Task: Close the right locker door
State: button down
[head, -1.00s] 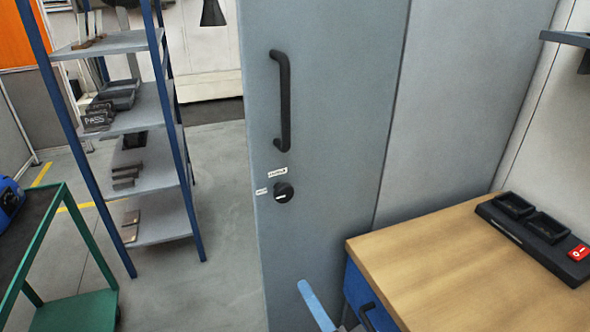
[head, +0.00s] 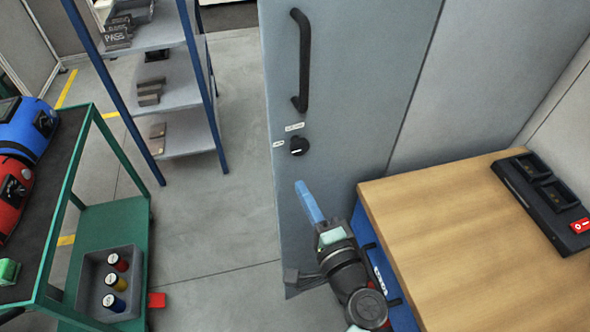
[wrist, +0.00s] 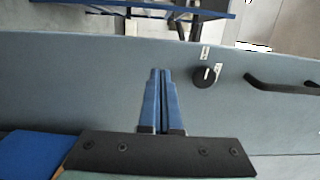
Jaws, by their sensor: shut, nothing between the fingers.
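The grey locker door (head: 350,90) stands upright in the middle of the head view, with a black bar handle (head: 301,60) and a round black lock knob (head: 299,146) below it. My gripper (head: 300,185) has blue fingers, shut and empty, pointing up in front of the door's lower part, below the knob. In the wrist view, the fingers (wrist: 158,75) lie together over the door panel (wrist: 90,85). The knob (wrist: 206,76) and handle (wrist: 280,85) are to their right. I cannot tell whether the fingertips touch the door.
A wooden-topped bench (head: 450,220) with a black tray (head: 548,200) stands close on the right. A blue-framed shelf rack (head: 180,60) is at the back left. A green cart (head: 115,220) is at the left. Grey floor (head: 225,215) lies clear between cart and door.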

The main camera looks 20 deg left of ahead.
aim_at(289, 165)
jog(key=x, duration=0.5)
jog(key=shift+p, duration=0.4)
